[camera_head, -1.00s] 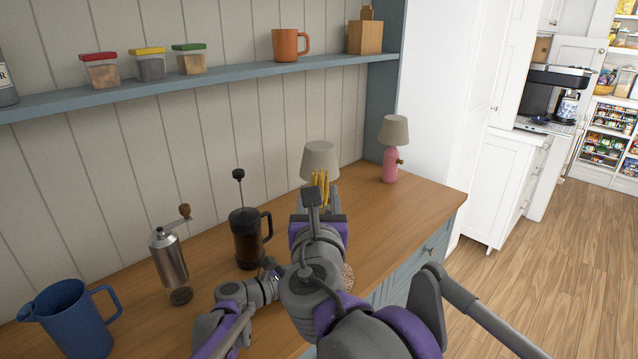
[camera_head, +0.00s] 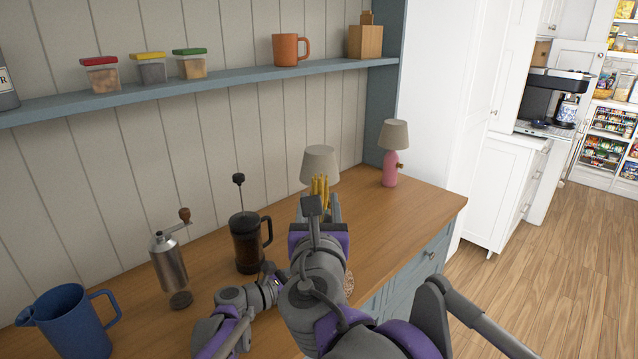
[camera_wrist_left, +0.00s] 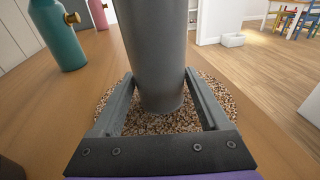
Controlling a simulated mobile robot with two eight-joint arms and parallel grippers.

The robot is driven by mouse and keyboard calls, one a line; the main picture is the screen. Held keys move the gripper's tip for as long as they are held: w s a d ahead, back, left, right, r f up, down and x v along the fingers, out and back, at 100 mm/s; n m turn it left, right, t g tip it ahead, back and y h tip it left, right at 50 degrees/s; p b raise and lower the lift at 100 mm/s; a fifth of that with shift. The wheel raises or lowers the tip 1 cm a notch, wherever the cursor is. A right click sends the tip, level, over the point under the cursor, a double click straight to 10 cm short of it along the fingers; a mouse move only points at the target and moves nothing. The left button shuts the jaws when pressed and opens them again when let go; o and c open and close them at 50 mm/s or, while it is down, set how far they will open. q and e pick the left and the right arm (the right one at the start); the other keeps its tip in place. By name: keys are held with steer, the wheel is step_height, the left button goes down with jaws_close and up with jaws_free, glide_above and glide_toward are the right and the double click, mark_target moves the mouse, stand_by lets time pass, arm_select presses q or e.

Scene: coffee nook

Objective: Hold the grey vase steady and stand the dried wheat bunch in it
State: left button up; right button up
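The dried wheat bunch (camera_head: 319,188) shows as yellow stalks at my right gripper (camera_head: 318,212) in the middle of the head view, with the gripper shut on it. The grey vase (camera_wrist_left: 158,50) stands upright in the left wrist view on a round speckled mat (camera_wrist_left: 225,95). My left gripper (camera_wrist_left: 158,80) has one finger on each side of the vase, and both fingers appear to touch it. In the head view my right arm hides the vase and the left fingertips. The wheat's lower end cannot be made out.
A teal-based lamp (camera_wrist_left: 57,35) stands just behind the vase, and a pink lamp (camera_head: 390,168) farther right. A French press (camera_head: 246,243), a coffee grinder (camera_head: 170,268) and a blue pitcher (camera_head: 70,322) stand to the left. The counter is clear toward its right end (camera_head: 420,203).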

arm_select(q)
steer(key=shift+o, duration=1.3)
